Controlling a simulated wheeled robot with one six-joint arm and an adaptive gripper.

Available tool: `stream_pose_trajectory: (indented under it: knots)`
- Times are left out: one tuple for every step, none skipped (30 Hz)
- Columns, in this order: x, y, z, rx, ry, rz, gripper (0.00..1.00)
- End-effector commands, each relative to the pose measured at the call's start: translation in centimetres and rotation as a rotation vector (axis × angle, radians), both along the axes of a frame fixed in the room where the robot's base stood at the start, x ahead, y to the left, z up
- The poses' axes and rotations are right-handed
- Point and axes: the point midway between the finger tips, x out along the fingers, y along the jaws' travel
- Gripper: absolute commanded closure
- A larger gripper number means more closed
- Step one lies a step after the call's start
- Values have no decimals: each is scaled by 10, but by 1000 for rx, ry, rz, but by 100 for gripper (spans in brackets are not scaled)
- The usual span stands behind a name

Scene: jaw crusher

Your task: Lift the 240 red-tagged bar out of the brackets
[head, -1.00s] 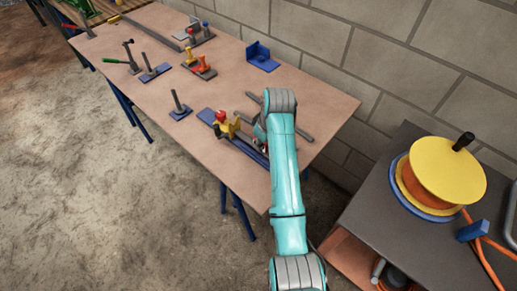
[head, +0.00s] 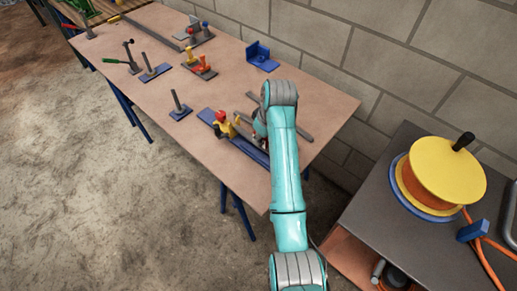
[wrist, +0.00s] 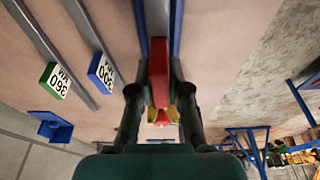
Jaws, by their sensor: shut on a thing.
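The bar with the red tag (wrist: 158,72) is between my gripper's (wrist: 158,100) two dark fingers in the wrist view, which are shut on its tagged end. Its grey length (wrist: 157,18) runs away from me above a blue base. In the head view the grey bar (head: 247,145) shows just above the long blue base (head: 252,152), beside the yellow clamp part with a red top (head: 221,116). Whether it is fully clear of the brackets I cannot tell. My arm hides most of the gripper in the head view; the tag's number is not readable.
Two other grey bars lie to the left in the wrist view, with a blue 300 tag (wrist: 101,73) and a green 360 tag (wrist: 55,80). Several clamps and stands occupy the table's (head: 140,90) far part. A block wall (head: 340,60) stands behind; a cable reel (head: 440,180) is at right.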

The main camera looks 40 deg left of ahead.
Motion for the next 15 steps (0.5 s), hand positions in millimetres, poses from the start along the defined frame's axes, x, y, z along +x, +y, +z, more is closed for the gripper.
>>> stream_pose_trajectory:
  knots:
    - [0, 0, 2, 1, -1, 0, 100]
    - [0, 0, 3, 1, -1, 0, 100]
    - [0, 0, 4, 1, -1, 0, 100]
    - [0, 0, 5, 1, -1, 0, 100]
    - [0, 0, 5, 1, -1, 0, 100]
    - [0, 0, 6, 1, -1, 0, 100]
    - [0, 0, 7, 1, -1, 0, 100]
    - [0, 0, 8, 1, -1, 0, 100]
    - [0, 0, 9, 2, -1, 0, 100]
    - [0, 0, 10, 2, -1, 0, 100]
    - [1, 0, 11, 2, -1, 0, 100]
    - [1, 0, 12, 2, -1, 0, 100]
    - [0, 0, 12, 2, -1, 0, 100]
    - [0, 0, 13, 2, -1, 0, 100]
    - [0, 0, 14, 1, -1, 0, 100]
